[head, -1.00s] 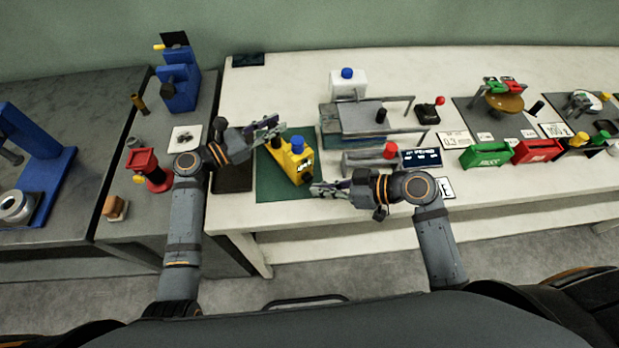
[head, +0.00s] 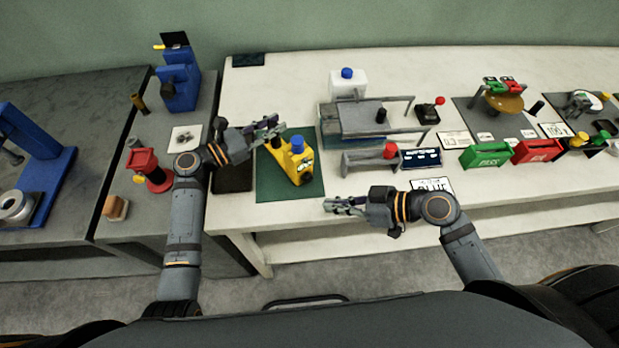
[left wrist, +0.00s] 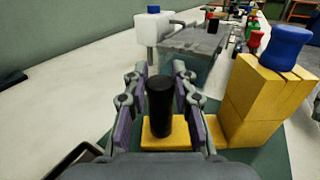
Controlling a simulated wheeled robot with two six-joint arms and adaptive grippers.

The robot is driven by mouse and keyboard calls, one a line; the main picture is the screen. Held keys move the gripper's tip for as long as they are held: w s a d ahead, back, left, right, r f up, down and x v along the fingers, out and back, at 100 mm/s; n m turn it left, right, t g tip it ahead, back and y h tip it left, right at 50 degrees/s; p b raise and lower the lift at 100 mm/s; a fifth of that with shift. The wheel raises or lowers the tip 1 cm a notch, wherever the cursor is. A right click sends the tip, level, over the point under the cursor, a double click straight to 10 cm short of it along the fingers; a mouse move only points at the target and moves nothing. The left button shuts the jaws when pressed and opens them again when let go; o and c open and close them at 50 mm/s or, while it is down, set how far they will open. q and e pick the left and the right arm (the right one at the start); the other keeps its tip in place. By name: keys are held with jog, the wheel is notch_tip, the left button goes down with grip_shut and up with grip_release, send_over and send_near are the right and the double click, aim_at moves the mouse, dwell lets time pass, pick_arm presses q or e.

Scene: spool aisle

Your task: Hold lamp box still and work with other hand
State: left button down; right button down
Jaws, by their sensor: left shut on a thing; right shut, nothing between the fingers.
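The lamp box is most likely the yellow box (head: 296,174) with a blue cap and a black post, on the green mat (head: 268,184). It also shows in the left wrist view (left wrist: 262,105). My left gripper (head: 270,128) is at its upper left end; in the left wrist view the fingers (left wrist: 158,110) are on either side of the black post (left wrist: 160,98), shut on it. My right gripper (head: 328,205) is shut and empty, right of the mat near the table's front edge, apart from the box.
Behind is a metal slide fixture (head: 372,120) with a white block (head: 347,84). A red knob (head: 390,151), a dark panel (head: 421,158) and green (head: 487,154) and red bins (head: 536,151) stand to the right. A dark tray (head: 232,178) lies left of the mat.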

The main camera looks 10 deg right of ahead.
pick_arm(q)
jog(key=c, duration=1)
grip_release()
jog(key=shift+a, duration=0.1)
jog(key=v, duration=1.1)
jog(key=shift+s+a, duration=0.25)
jog(key=shift+a, duration=0.1)
pick_arm(e)
jog(key=shift+s, duration=0.1)
